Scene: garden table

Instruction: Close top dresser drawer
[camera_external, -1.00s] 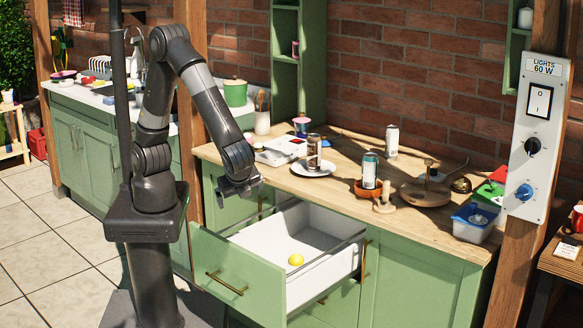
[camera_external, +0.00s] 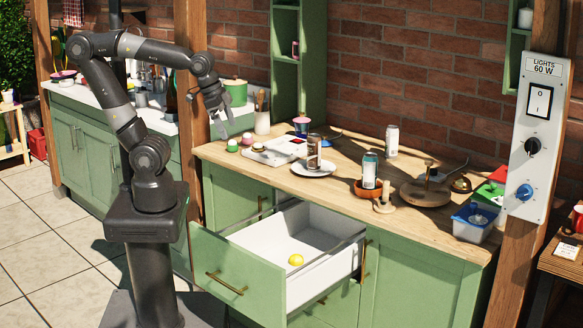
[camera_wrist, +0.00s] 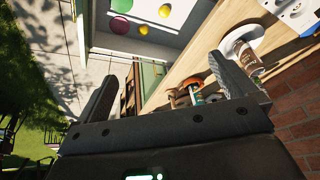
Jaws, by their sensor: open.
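The green top dresser drawer (camera_external: 245,270) is pulled well out from under the wooden counter. Its white inside is bare except for a yellow ball (camera_external: 296,260) in the external view. My gripper (camera_external: 219,118) is raised above the counter's left end, behind and above the drawer, touching nothing. In the wrist view its two fingers (camera_wrist: 165,85) are apart and nothing is between them.
The tiled floor (camera_external: 40,260) at front left is clear.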

